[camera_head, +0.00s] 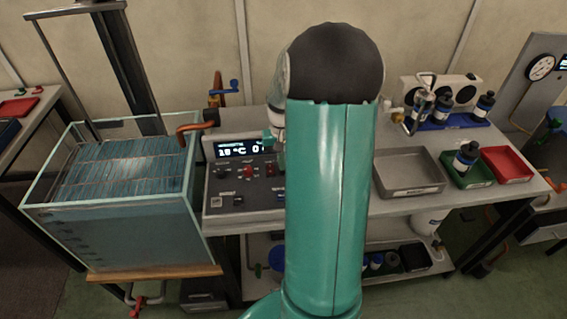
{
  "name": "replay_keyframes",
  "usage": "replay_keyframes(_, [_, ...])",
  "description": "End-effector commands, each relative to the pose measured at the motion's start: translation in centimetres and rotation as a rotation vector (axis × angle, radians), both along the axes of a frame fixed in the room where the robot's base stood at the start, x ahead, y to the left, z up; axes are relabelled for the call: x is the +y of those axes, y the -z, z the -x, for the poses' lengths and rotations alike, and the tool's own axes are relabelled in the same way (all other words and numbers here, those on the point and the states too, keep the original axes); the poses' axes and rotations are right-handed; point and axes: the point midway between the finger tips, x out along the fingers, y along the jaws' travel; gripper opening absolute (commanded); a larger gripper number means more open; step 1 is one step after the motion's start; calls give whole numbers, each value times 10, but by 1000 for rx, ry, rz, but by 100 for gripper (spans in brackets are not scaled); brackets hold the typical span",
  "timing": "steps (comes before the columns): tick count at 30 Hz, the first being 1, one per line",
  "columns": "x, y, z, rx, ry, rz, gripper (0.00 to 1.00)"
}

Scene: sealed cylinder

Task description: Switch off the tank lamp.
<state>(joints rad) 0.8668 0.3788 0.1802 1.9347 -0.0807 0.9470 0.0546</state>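The glass tank (120,213) stands at the left, with bluish striped contents that look brightly lit at the middle. No separate lamp body can be made out. A grey control panel (228,199) sits on the bench right of the tank. It has a lit display (236,149) reading about "18 °C", a red knob (247,171), dark knobs and small switches. Switch labels are too small to read. My teal arm stands in front and hides the panel's right part. A small teal piece at the arm's left edge, over the display, seems to be my gripper (269,140); its fingers are not clear.
An orange-brown pipe end (196,127) and a blue-handled valve (224,88) are close behind the panel. Right of my arm are a grey tray (408,190), a green tray (452,178) with a bottle, and a red tray (507,163). Bottles stand at the back right.

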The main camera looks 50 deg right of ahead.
Motion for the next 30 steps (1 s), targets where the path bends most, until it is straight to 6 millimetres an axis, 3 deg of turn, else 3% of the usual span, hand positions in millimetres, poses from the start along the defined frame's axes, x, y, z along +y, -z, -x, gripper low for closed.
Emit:
replay_keyframes(19, [-4, -10, -8, -2, 0, 3, 0])
replay_keyframes(23, [-1, -30, -11, -4, -3, 5, 0])
replay_keyframes(30, [6, -83, -8, -4, -2, 6, 0])
